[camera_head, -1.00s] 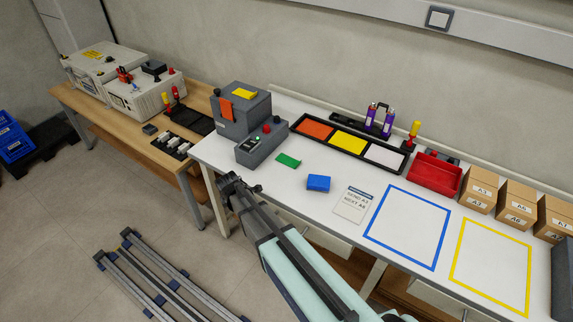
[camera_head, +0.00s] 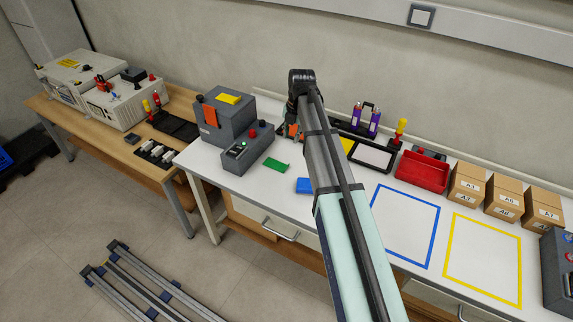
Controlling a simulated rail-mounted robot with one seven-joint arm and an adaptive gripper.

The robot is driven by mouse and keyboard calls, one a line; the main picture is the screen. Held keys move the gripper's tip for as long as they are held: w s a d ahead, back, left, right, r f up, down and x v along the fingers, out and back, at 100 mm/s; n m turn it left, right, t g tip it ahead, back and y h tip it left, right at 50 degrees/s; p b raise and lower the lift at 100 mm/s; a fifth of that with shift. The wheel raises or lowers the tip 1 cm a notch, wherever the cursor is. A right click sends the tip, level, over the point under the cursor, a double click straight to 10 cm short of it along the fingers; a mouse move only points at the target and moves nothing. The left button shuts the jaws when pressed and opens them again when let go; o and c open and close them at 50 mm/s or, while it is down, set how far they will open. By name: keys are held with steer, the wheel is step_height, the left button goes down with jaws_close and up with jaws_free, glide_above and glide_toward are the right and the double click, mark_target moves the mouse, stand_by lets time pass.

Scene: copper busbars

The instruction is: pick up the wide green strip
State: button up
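The wide green strip (camera_head: 276,166) lies flat on the white table, in front of the grey box with the red knob and to the left of a blue block (camera_head: 304,185). My arm reaches in from the bottom and bends down at its far end. My gripper (camera_head: 290,132) points down over the back of the table, behind the green strip and apart from it. It is small and dark in this view, and I cannot tell whether its fingers are open or shut.
A grey control box (camera_head: 248,150) stands left of the strip, with a larger grey box (camera_head: 222,118) behind it. A black-framed tray (camera_head: 375,158), partly hidden by my arm, lies at the back. A red bin (camera_head: 422,172) and cardboard boxes (camera_head: 503,196) stand right.

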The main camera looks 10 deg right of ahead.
steer(key=p, duration=0.4)
glide_above(286, 168)
steer(key=f, duration=0.8)
steer(key=d+f, duration=0.1)
steer(key=f, duration=0.2)
steer(key=shift+s+f, duration=0.25)
steer(key=shift+f, duration=0.15)
steer(key=shift+w+a+f+p, duration=0.1)
steer(key=shift+f+p, duration=0.25)
steer(key=shift+f, duration=0.55)
steer(key=shift+w+a+f+p, duration=0.15)
steer(key=shift+f+p, duration=0.25)
steer(key=shift+f, duration=0.45)
steer(key=shift+w+a+f+p, duration=0.1)
steer(key=shift+f+p, duration=0.25)
steer(key=shift+f, duration=0.55)
jaws_close()
